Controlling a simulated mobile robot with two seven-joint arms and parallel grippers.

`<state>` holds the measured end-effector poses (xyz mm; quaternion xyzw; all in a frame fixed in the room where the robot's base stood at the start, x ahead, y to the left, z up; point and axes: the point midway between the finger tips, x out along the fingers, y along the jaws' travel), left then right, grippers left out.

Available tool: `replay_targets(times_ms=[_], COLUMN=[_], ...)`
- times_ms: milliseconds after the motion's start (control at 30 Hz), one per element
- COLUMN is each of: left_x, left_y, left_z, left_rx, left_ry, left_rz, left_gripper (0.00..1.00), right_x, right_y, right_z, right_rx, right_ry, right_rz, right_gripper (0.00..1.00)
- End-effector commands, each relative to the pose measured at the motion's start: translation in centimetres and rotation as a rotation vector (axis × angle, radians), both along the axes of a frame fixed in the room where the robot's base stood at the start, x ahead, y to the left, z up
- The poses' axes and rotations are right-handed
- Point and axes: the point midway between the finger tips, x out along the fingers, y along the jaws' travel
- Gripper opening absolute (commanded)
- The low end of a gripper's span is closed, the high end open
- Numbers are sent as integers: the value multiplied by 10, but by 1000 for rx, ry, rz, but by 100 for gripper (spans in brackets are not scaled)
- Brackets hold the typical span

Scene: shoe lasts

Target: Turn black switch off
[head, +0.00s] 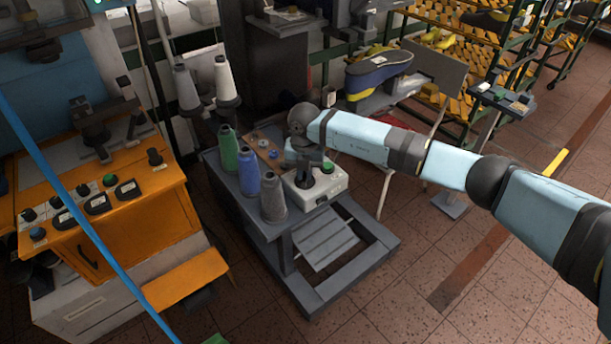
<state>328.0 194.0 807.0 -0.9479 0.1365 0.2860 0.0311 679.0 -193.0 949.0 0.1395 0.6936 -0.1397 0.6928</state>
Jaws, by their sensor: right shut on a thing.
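A white control box (325,192) sits on the grey stand, with a round green button (328,168) on its top. My right arm comes in from the right, and my right gripper (305,180) points down at the left part of the box top. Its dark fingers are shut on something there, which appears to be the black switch. The switch is mostly hidden by the gripper, so its position cannot be told. My left gripper is not in view.
Green, blue and grey thread cones (274,198) stand on the grey stand (268,229) close to the box. An orange machine (137,226) with knobs and dials stands at left. A blue-and-yellow shoe (378,72) is behind. The floor at lower right is clear.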

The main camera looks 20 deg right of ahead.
Motion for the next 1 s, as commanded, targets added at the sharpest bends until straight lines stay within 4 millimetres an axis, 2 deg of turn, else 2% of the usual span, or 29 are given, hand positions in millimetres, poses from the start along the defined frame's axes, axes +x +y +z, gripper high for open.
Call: replay_targets(times_ms=[33,333,700,1000], left_x=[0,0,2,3], left_y=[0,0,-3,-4], left_z=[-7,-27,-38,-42], left_rx=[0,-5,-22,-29], left_ry=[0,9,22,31], left_rz=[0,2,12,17], left_gripper=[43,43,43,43], right_x=[1,2,2,1], right_y=[0,1,4,4], right_z=[-2,-1,0,2], right_rx=[0,0,0,-1], right_ry=[-3,-4,-4,-5], right_rz=[44,327,612,732], right_gripper=[0,0,0,0])
